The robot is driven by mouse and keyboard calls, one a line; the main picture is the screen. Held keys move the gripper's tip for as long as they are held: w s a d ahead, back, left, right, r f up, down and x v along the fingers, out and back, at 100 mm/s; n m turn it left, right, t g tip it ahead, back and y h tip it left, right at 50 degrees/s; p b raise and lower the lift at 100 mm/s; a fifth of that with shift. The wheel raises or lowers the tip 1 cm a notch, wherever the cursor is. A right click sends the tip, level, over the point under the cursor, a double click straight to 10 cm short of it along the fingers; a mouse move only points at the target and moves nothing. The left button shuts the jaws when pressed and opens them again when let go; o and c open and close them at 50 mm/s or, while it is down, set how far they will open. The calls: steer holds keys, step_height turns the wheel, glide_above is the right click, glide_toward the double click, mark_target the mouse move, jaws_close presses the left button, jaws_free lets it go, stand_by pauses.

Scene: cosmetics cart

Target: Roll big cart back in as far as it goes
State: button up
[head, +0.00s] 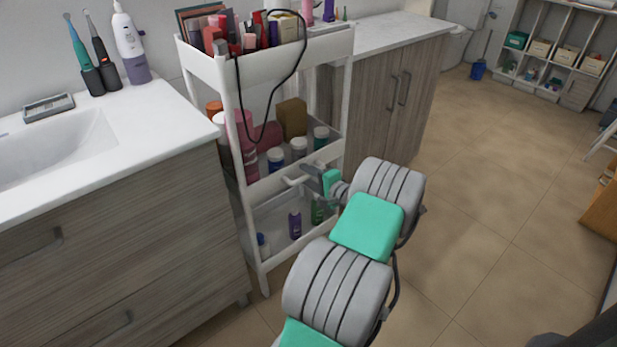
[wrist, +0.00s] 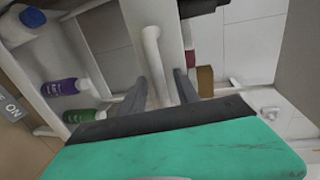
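The big cart (head: 285,182) is a white three-shelf trolley standing in the gap between two wood-grain cabinets. Its front end sticks out of the gap. A white handle (head: 291,181) is on its front end at middle-shelf height. My gripper (head: 308,180) is at this handle, reaching in from the right. In the wrist view the handle (wrist: 153,62) passes between the two dark fingers of my gripper (wrist: 162,82). The fingers look apart, with a gap beside the handle. Part of the handle is hidden behind the gripper.
The sink cabinet (head: 110,255) is close on the cart's left, the other cabinet (head: 395,100) on its right. The shelves carry bottles and boxes, including a purple bottle (head: 295,223) on the lowest shelf. A black cable (head: 240,110) hangs over the top tray. The tiled floor (head: 480,190) at right is free.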

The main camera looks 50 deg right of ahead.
steer(key=shift+c, duration=0.5)
jaws_close()
stand_by(0.8)
